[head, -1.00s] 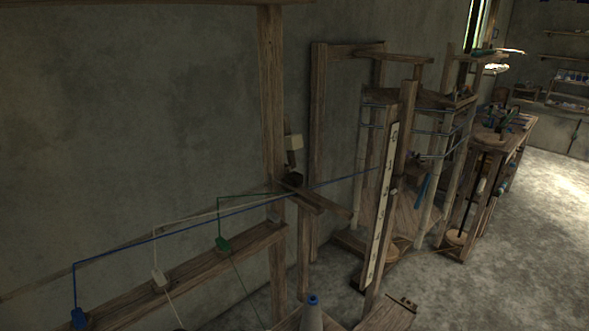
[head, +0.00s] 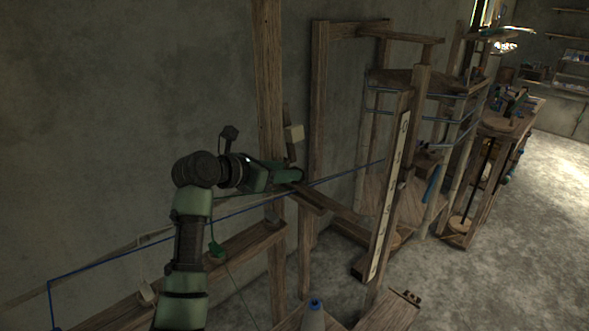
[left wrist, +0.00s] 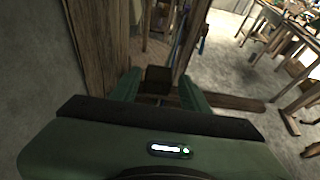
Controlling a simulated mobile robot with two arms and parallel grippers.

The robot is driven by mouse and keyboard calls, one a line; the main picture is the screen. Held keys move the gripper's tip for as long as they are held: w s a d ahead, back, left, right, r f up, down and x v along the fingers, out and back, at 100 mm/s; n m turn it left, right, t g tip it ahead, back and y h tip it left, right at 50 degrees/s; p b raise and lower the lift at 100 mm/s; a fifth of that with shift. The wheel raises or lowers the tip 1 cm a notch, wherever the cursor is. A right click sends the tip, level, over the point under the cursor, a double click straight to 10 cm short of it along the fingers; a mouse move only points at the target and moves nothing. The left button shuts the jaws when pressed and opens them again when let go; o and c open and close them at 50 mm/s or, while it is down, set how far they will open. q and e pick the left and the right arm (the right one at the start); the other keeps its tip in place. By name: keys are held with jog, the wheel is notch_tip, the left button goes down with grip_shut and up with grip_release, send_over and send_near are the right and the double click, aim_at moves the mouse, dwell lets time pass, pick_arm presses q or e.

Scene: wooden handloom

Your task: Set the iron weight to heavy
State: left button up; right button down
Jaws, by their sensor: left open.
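My left gripper (head: 300,176) reaches in from the left to the short wooden arm at the upright post. In the left wrist view the two green fingers of this gripper (left wrist: 158,93) are open and apart. A small dark block (left wrist: 158,75), perhaps the iron weight, shows between and just beyond the fingertips. I cannot tell whether the fingers touch it. In the head view my gripper hides this block. No heavy or light marking can be read. My right gripper is not in view.
A wooden frame with a marked pale strip (head: 390,195) stands to the right. A cone (head: 315,316) is low in front. Open floor (head: 555,190) lies far right.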

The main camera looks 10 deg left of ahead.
pick_arm(q)
jog(key=shift+x, duration=2.25)
grip_shut()
